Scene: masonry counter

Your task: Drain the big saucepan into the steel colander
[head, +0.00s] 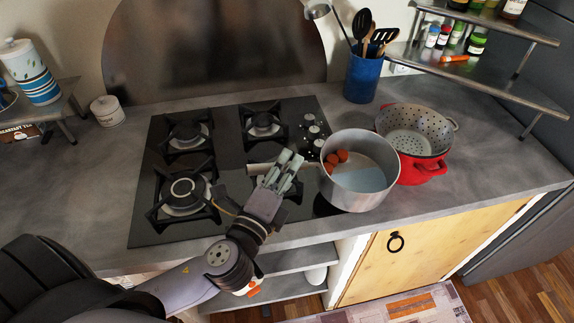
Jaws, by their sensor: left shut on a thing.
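The big saucepan (358,196) is a grey metal pan at the right edge of the stove. It looks upright and holds greyish water and a few orange-red pieces (336,158) against its left inner wall. My left gripper (285,168) is shut on the saucepan's handle (258,168), which points left over the stove. The steel colander (410,118) has a perforated bowl and stands to the right of the saucepan. It sits in a red pot (425,171), partly hidden behind the saucepan's rim. My right gripper is not in view.
The black gas stove (230,150) with several burners lies under my left gripper. A blue utensil crock (361,78) stands behind the colander. A metal shelf (480,70) with jars is at the back right. Bare counter (500,150) lies right of the red pot.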

